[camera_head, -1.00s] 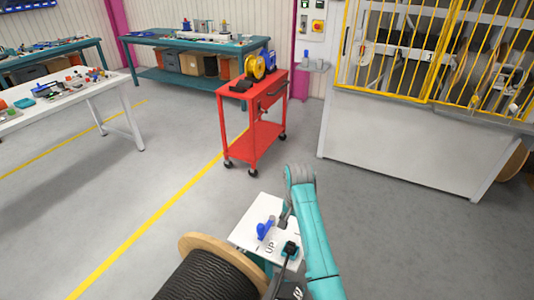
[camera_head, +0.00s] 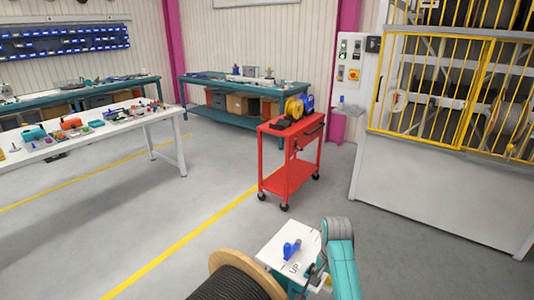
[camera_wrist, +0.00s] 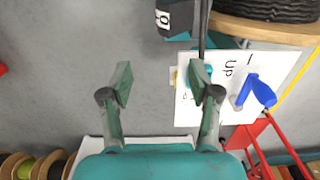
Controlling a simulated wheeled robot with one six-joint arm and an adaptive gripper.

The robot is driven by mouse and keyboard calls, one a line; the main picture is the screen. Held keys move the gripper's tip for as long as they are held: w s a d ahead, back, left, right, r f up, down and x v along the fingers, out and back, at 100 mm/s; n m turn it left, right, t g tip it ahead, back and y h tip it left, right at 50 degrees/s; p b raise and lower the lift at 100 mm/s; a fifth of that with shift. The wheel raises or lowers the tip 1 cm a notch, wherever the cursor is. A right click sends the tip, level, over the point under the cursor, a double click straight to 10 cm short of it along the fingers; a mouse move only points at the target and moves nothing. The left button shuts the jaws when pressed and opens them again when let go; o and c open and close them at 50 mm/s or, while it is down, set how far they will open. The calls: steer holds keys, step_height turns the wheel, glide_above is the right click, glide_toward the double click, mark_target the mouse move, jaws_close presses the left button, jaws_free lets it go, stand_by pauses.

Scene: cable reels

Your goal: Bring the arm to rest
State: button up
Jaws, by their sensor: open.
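My gripper (camera_wrist: 161,84) is open in the wrist view, with its two fingers spread and grey floor showing between them. The right finger overlaps the edge of a white panel (camera_wrist: 225,112) marked "UP", which carries a blue lever (camera_wrist: 257,93); whether they touch I cannot tell. In the head view my teal arm (camera_head: 343,272) is folded at the lower right, beside the white panel (camera_head: 272,254) and its blue lever (camera_head: 291,250). The gripper itself is not clear in the head view.
A wooden cable reel (camera_head: 222,258) with black cable stands left of the panel. A red cart (camera_head: 287,178) stands ahead, with a yellow-barred enclosure (camera_head: 440,200) to the right. A white table (camera_head: 90,135) and teal bench (camera_head: 230,84) stand left and behind. Grey floor between is clear.

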steer(key=s+f+n+t, duration=0.2)
steer(key=s+f+t, duration=0.2)
steer(key=s+f, duration=1)
steer(key=s+f+n+t, duration=0.1)
steer(key=s+f+t, duration=0.3)
steer(key=s, duration=0.8)
steer(key=s+r+n+t, duration=0.1)
steer(key=s+r, duration=0.3)
steer(key=s, duration=0.4)
steer(key=s+r+n+t, duration=0.15)
steer(key=s+r, duration=0.25)
steer(key=s, duration=0.4)
steer(key=s+r+n+t, duration=0.1)
steer(key=s+r, duration=0.4)
steer(key=r, duration=0.5)
steer(key=s+r+t, duration=0.3)
steer(key=s+r, duration=0.3)
steer(key=r, duration=0.3)
steer(key=shift+s+r+n, duration=0.3)
steer(key=shift+r+n, duration=0.05)
